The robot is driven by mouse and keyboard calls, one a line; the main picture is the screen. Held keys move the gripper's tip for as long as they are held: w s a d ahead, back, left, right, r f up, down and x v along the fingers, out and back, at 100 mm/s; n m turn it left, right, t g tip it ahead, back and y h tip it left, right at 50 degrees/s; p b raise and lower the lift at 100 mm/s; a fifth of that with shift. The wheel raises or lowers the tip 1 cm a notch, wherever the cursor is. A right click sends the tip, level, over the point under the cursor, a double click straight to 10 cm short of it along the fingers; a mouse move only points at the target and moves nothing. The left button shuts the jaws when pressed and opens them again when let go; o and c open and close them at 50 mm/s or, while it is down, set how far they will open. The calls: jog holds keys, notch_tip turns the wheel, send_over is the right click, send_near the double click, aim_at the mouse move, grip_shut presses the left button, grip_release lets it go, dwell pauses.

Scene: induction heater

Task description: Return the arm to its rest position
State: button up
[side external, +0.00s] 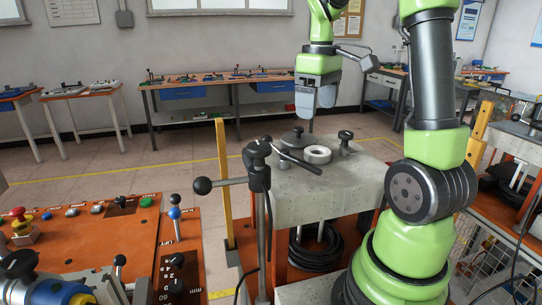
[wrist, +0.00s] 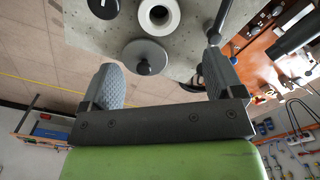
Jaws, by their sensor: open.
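My gripper (side external: 316,100) hangs, fingers down, above the back of the grey work block (side external: 330,200) in the side external view. Its two fingers stand apart with nothing between them. In the wrist view the grey ridged fingers (wrist: 160,62) are spread wide, and the block (wrist: 90,30) lies beyond them. A white ring (side external: 317,155) lies on the block's top, apart from the gripper; it also shows in the wrist view (wrist: 172,24). My green and dark grey arm stands at the right.
A black-knobbed lever (side external: 203,186) and clamp post stand at the block's left edge. Dark knobs (side external: 345,137) stand on the block. An orange control panel (side external: 110,240) is at the left. A yellow post (side external: 223,180) rises behind. The air around the gripper looks clear.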

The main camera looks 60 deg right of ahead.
jog(key=s+a+r+m+t+y, duration=0.1)
jog(key=s+a+t, duration=0.2)
jog(key=a, duration=0.7)
jog(key=s+a+r+m+t+y, duration=0.1)
jog(key=s+a+r+t, duration=0.1)
jog(key=a, duration=0.8)
jog(key=shift+s+a+t, duration=0.4)
jog(key=shift+s+t, duration=0.2)
jog(key=shift+t, duration=0.5)
